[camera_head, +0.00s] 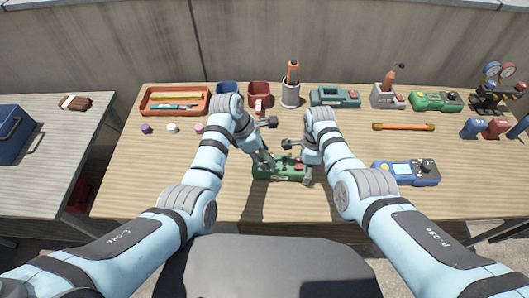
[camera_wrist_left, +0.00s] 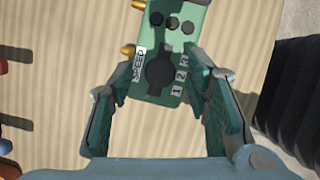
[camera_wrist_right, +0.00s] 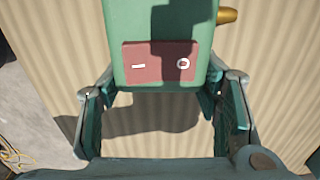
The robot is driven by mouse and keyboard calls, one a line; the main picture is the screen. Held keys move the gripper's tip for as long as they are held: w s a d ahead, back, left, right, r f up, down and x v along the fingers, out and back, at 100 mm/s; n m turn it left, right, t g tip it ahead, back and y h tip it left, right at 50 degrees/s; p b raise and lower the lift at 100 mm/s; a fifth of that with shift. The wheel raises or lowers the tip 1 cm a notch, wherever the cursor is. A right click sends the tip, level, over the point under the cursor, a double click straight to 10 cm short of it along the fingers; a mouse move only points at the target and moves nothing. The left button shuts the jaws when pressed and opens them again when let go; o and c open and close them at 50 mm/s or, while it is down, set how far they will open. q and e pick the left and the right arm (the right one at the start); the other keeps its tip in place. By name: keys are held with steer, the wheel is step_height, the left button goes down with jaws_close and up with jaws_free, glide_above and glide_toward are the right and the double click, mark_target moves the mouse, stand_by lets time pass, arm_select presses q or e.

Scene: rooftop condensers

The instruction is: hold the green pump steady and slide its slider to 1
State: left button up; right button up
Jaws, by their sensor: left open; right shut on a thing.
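The green pump (camera_head: 280,170) lies on the wooden table in front of me, between my two arms. In the left wrist view its face shows a SPEED label (camera_wrist_left: 138,66), a black control (camera_wrist_left: 158,72) and a row of number labels (camera_wrist_left: 180,76). I cannot tell which number the control stands at. My left gripper (camera_wrist_left: 166,85) is open, its fingers either side of the pump's SPEED end. My right gripper (camera_wrist_right: 160,85) is shut on the pump's other end, next to a red panel (camera_wrist_right: 160,63) with two white marks.
A blue device (camera_head: 406,172) stands right of the pump. An orange-handled tool (camera_head: 403,127), a teal device (camera_head: 335,97) and another green device (camera_head: 436,101) lie farther back. A red tray (camera_head: 175,111) is at the back left.

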arm_select(q)
jaws_close()
steer(key=shift+a, duration=0.15)
steer(key=shift+w+a, duration=0.1)
steer(key=shift+a, duration=0.8)
jaws_free()
steer(key=shift+r, duration=0.1)
steer(key=v, duration=0.7)
steer(key=shift+r, duration=0.15)
